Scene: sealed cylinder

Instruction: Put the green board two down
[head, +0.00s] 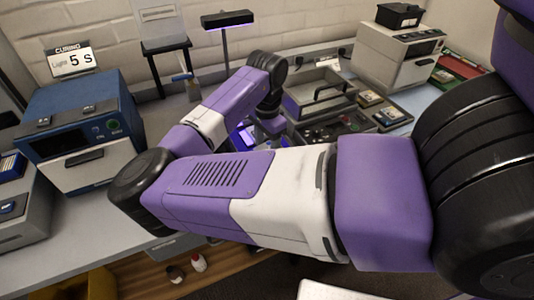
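No board that I can clearly make out as the green board shows in the head view; my own arm covers much of the bench middle. My gripper (270,124) hangs low beneath my wrist, near the left side of a dark grey tray unit (322,97). Its fingertips are too small and too covered to tell whether they are open, or whether they hold anything. Small dark boards or parts (370,98) lie right of the tray unit. A purple glow (243,137) shows on the bench just left of my gripper.
A blue curing box (82,130) with a "Light 5 s" sign (75,61) stands at left. A white and grey machine (397,55) stands at back right, beside red and green trays (455,67). A lamp stand (226,42) rises at the back. Free bench (160,105) lies right of the curing box.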

